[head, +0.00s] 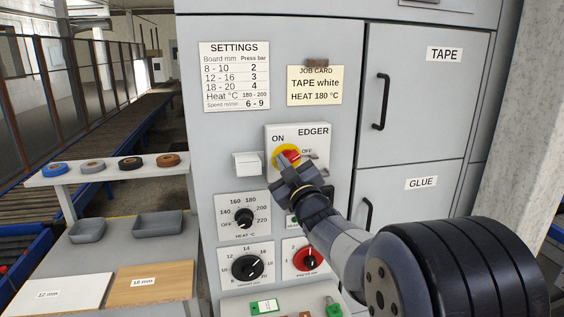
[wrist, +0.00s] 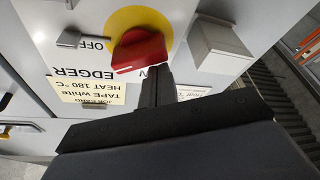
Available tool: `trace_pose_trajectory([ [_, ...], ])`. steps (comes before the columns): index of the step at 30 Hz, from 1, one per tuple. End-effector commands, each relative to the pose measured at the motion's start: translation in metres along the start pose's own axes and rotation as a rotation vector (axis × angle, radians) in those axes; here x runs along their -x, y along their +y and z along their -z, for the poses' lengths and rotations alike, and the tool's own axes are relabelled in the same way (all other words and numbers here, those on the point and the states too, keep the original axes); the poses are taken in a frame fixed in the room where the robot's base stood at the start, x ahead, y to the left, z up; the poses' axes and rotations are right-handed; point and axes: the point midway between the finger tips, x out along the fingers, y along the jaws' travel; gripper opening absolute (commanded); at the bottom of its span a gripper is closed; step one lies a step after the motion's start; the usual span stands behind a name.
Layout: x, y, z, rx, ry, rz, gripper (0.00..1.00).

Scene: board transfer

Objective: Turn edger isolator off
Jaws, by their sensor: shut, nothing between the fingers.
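The edger isolator is a white panel (head: 315,136) marked EDGER, ON and OFF, with a red rotary knob (head: 290,154) on a yellow disc (head: 277,160). In the wrist view the red knob (wrist: 140,52) is large, on its yellow disc (wrist: 142,18), and the lettering is upside down. My gripper (head: 285,172) is in front of the knob and covers its lower part. Its shut, empty fingers (wrist: 160,75) are close beside the knob; I cannot tell whether they touch. The knob's exact pointing is unclear.
A white box (head: 247,164) sticks out left of the panel, and a grey lever (wrist: 83,40) sits by OFF. Below are the heat dial (head: 244,217), another black dial (head: 247,267) and a red dial (head: 308,259). A door handle (head: 381,102) juts out at right.

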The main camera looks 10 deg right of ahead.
Motion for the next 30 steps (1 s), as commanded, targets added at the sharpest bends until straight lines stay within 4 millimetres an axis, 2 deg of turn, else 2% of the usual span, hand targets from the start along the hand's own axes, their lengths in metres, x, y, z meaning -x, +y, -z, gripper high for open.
trace_pose_trajectory([
  [30, 0.0011, -0.0025, -0.0028, 0.156, 0.000, 0.054, 0.00],
])
